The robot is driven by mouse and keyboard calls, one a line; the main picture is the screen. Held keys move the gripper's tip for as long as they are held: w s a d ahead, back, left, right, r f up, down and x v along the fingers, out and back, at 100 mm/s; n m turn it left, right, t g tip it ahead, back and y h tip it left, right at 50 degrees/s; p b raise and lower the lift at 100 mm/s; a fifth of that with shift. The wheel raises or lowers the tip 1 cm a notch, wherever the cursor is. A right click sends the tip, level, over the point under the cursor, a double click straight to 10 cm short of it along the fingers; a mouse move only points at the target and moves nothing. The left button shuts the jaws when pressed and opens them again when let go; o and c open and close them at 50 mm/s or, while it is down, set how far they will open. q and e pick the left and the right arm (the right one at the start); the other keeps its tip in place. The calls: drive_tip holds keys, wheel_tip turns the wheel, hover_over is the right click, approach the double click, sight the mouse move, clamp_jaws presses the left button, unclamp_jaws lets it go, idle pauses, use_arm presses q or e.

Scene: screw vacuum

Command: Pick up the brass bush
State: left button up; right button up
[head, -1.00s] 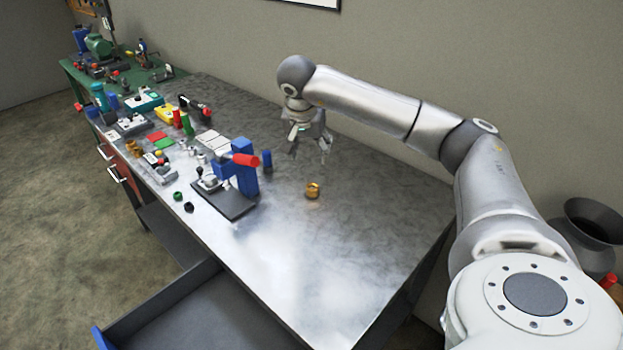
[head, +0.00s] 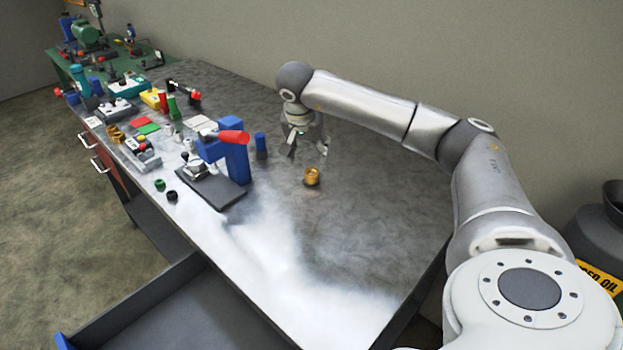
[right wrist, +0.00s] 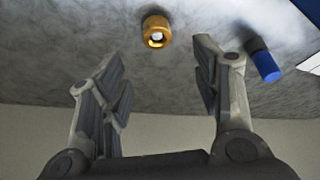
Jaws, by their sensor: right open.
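The brass bush (head: 312,177) stands on the grey metal bench top (head: 345,225), a short, golden ring with a hole through its middle. It also shows in the right wrist view (right wrist: 156,31), beyond and between the fingertips. My right gripper (head: 307,150) is above the bench, just behind the bush in the head view, with its fingers pointing down. In the right wrist view my right gripper (right wrist: 160,75) has its two fingers wide apart with nothing between them. The bush is apart from both fingers. My left gripper is not in view.
A blue press with a red handle (head: 225,155) stands left of the bush. A small blue cylinder (head: 261,146) stands near the gripper; it also shows in the right wrist view (right wrist: 266,66). Several tools and parts crowd the bench's far left. The bench right of the bush is clear.

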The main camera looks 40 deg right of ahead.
sight(312, 173)
drive_tip(key=x, duration=0.3)
drive_tip(key=shift+w+d+f, duration=0.1)
drive_tip(key=shift+d+f, duration=0.05)
drive_tip(key=shift+f, duration=0.15)
drive_tip(key=shift+d+f+p, duration=0.1)
drive_tip(key=shift+f+p, duration=0.2)
drive_tip(key=shift+f, duration=0.3)
drive_tip(key=x, duration=0.3)
drive_tip(key=shift+f+p, duration=0.35)
drive_tip(key=shift+d+f, duration=0.15)
drive_tip(key=shift+f, duration=0.25)
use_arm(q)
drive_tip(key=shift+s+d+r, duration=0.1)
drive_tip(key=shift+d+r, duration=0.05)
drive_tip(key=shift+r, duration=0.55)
use_arm(e)
drive_tip(key=shift+r, duration=0.1)
drive_tip(key=shift+c, duration=0.3)
drive_tip(key=c, duration=1.2)
